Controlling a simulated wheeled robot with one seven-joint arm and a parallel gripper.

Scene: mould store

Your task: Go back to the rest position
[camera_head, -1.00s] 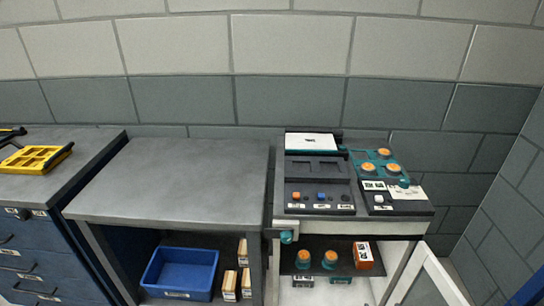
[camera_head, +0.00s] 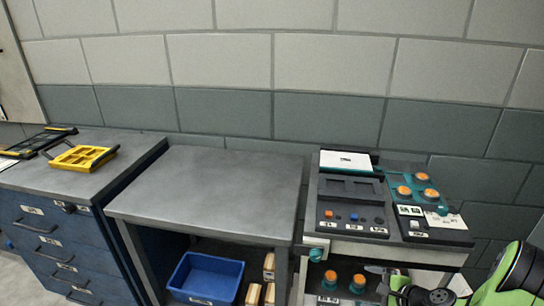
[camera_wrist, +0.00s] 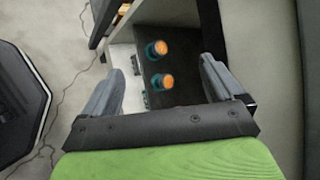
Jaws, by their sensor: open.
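My gripper (camera_wrist: 160,85) shows in the wrist view with its two grey fingers spread apart and nothing between them. Beyond the fingers, lower down, is a dark shelf (camera_wrist: 180,95) of the cabinet with orange-topped teal pieces (camera_wrist: 162,81) on it. In the head view my green arm (camera_head: 515,275) enters at the lower right, in front of the cabinet. The gripper itself is hard to make out there.
The cabinet at right carries a dark panel (camera_head: 352,218) and a teal holder with orange knobs (camera_head: 404,191). A bare grey table (camera_head: 210,190) stands mid-left, with a blue bin (camera_head: 205,278) below. A yellow tray (camera_head: 82,158) lies on the blue drawer cabinet (camera_head: 60,240).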

